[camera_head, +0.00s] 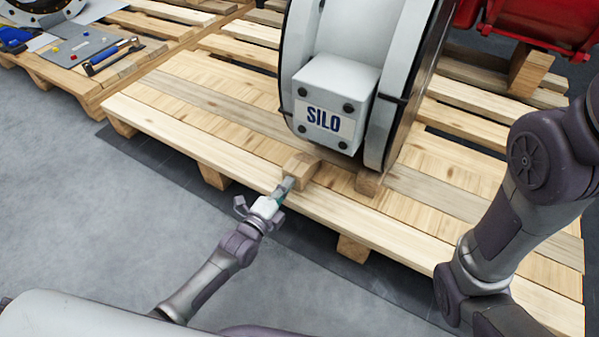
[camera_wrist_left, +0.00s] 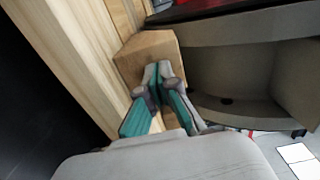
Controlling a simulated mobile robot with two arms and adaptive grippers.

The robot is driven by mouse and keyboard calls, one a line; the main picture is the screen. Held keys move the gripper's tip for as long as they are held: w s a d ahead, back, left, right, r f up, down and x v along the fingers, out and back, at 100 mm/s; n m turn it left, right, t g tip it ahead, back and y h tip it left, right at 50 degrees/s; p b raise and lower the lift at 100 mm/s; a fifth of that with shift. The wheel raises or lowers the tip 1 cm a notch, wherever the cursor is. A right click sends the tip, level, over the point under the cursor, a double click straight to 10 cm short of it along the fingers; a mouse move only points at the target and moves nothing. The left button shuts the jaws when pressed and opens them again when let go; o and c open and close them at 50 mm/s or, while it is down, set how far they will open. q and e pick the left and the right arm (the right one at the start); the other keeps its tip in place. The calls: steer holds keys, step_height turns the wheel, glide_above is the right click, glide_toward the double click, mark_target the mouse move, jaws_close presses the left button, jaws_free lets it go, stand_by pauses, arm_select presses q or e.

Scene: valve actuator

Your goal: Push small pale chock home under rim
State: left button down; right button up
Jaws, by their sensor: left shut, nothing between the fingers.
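The small pale chock (camera_head: 300,167) is a wooden block on the pallet boards, beside the lower rim of the large grey valve body (camera_head: 406,85), below the white SILO box. My left gripper (camera_head: 285,187) is shut and empty, its fingertips at the chock's near face. In the left wrist view the closed fingers (camera_wrist_left: 157,74) point at the chock (camera_wrist_left: 147,48) and appear to touch it. The grey rim (camera_wrist_left: 235,75) is to its right. How far the chock sits under the rim is hard to tell. My right gripper is out of view.
The pallet (camera_head: 200,140) has gaps between its boards. A second wooden block (camera_head: 369,183) is at the rim's bottom. Another block (camera_head: 530,70) stands by the red part (camera_head: 530,22). Tools and a grey mat (camera_head: 75,48) lie on the pallet at upper left.

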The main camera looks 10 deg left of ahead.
mark_target(308, 158)
arm_select(q)
steer(key=shift+b+x, duration=0.8)
steer(key=shift+x, duration=1.5)
steer(key=shift+b+x, duration=0.85)
steer(key=shift+x, duration=0.9)
